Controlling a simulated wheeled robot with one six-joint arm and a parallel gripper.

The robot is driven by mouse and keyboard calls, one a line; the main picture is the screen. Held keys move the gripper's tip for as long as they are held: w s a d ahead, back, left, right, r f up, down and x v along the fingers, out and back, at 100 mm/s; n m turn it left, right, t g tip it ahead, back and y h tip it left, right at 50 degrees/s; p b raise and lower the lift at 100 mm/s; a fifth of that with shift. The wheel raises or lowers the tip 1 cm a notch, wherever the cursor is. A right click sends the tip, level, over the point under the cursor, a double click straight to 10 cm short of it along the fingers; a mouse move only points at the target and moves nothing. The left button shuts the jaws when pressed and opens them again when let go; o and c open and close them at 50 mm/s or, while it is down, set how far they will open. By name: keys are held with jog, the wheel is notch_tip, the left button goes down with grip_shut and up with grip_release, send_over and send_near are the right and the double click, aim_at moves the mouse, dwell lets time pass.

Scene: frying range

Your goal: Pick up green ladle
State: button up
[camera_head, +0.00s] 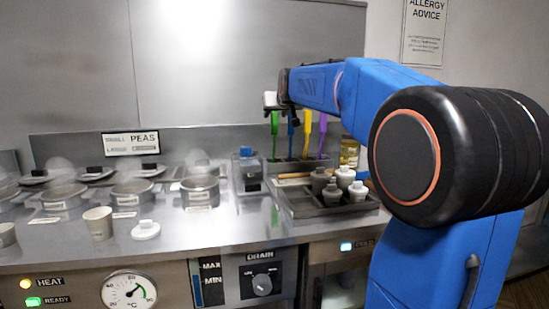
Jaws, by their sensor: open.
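The green ladle (274,124) stands upright at the left end of a row of coloured ladles at the back of the counter. Its lower part reaches down behind the dark tray. My gripper (271,107) is open and sits right at the top of the green handle. The jaws are small and partly hidden in this view, so I cannot tell whether they surround the handle or touch it.
Blue (291,124), orange (307,126) and purple (323,126) ladles stand close on the right. A dark tray (300,208) holds several grey-and-white containers. A jar (349,152) stands behind. Pots, a paper cup (98,223) and a white lid (146,230) are left.

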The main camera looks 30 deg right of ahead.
jog(key=shift+x, duration=3.75)
jog(key=shift+d+r, duration=0.15)
jog(key=shift+r, duration=0.1)
grip_shut()
